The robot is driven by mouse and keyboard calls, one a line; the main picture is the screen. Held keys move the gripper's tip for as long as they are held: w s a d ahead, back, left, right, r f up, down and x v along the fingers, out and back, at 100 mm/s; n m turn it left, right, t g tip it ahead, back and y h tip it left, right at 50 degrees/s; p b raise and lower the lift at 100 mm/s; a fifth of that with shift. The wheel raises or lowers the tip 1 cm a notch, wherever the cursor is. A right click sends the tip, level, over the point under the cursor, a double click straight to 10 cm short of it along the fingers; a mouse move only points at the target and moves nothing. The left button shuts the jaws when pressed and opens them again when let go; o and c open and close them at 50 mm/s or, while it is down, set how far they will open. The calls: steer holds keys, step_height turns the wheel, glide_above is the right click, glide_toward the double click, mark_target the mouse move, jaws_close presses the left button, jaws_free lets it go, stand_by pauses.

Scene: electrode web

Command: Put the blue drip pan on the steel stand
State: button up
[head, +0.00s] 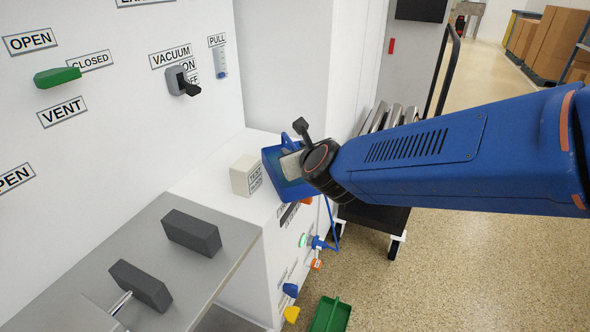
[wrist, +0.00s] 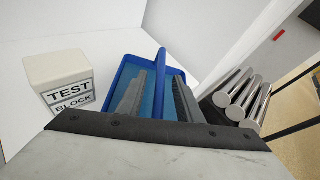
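The blue drip pan (head: 271,160) sits on the white cabinet top beside the test block, with its right part hidden behind my gripper. In the wrist view the pan (wrist: 122,78) shows a raised blue handle bar across its middle. My gripper (wrist: 158,98) is over the pan, its two grey fingers apart, one on each side of the handle, with blue showing between. I cannot tell whether they touch the handle. In the head view my gripper (head: 290,165) hides its own fingertips. A grey, steel-looking flat top (head: 150,240), possibly the stand, lies at lower left.
A white test block (head: 246,176) stands just left of the pan. Two dark blocks (head: 191,232) lie on the grey top. A cart with steel rollers (head: 390,118) stands right of the cabinet. A green tray (head: 330,315) is low at the bottom. Open floor lies right.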

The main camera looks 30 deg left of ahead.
steer(key=shift+w+a, duration=0.15)
steer(key=shift+a, duration=0.05)
steer(key=shift+c, duration=0.4)
jaws_close()
stand_by(1.0)
